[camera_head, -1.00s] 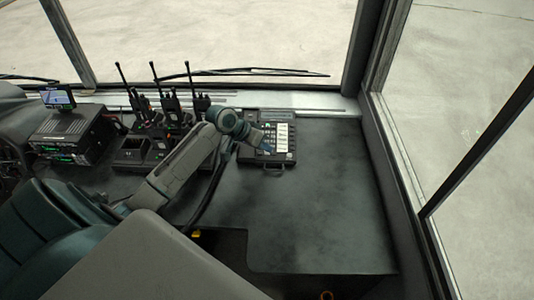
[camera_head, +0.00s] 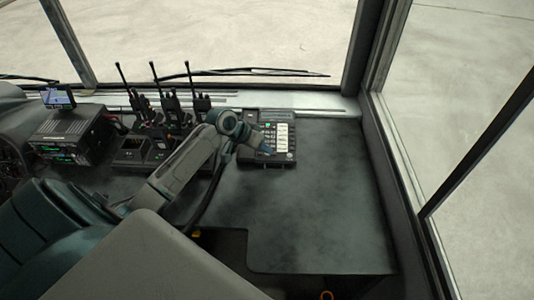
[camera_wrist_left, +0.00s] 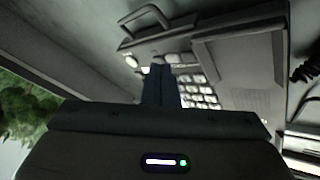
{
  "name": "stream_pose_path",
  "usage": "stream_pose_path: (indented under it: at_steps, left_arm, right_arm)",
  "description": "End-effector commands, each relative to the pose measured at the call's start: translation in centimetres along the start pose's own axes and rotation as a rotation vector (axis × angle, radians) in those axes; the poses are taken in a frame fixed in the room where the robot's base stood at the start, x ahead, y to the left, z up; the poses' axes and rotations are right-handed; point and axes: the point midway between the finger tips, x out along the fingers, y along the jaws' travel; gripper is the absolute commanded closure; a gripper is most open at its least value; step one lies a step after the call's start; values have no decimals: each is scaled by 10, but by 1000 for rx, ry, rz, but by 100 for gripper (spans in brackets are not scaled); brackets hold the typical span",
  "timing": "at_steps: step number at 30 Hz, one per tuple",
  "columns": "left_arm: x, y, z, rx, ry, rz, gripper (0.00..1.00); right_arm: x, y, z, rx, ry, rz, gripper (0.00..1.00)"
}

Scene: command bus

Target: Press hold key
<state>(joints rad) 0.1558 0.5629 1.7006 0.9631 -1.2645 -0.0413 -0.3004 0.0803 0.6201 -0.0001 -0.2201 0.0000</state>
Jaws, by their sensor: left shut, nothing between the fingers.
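A dark phone-like key unit (camera_head: 284,155) with rows of light keys lies on the dashboard top, in the middle of the head view. The key unit (camera_wrist_left: 250,62) also shows in the left wrist view, with a handle at one edge and several pale keys. The labels are too small to read, so I cannot tell which is the hold key. My left gripper (camera_head: 266,151) is shut and empty, over the near part of the key unit. In the left wrist view its blue fingertips (camera_wrist_left: 160,70) overlap the key rows and hide some keys. I cannot tell whether they touch.
Several handheld radios with antennas (camera_head: 170,104) stand in a charger left of the key unit. A black radio box (camera_head: 70,138) and a small screen (camera_head: 58,97) are farther left. The dashboard top (camera_head: 325,190) to the right is clear, bounded by the window frame.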

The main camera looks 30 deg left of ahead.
Motion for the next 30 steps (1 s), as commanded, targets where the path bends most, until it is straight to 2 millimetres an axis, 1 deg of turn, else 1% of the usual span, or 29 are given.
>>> stream_pose_path:
  at_steps: [20, 30]
  left_arm:
    - [4, -2, 2, -1, 0, 0, 100]
    - [5, -3, 3, 0, 0, 0, 100]
  right_arm:
    - [1, 1, 0, -1, 0, 1, 64]
    - [1, -1, 0, 1, 0, -1, 64]
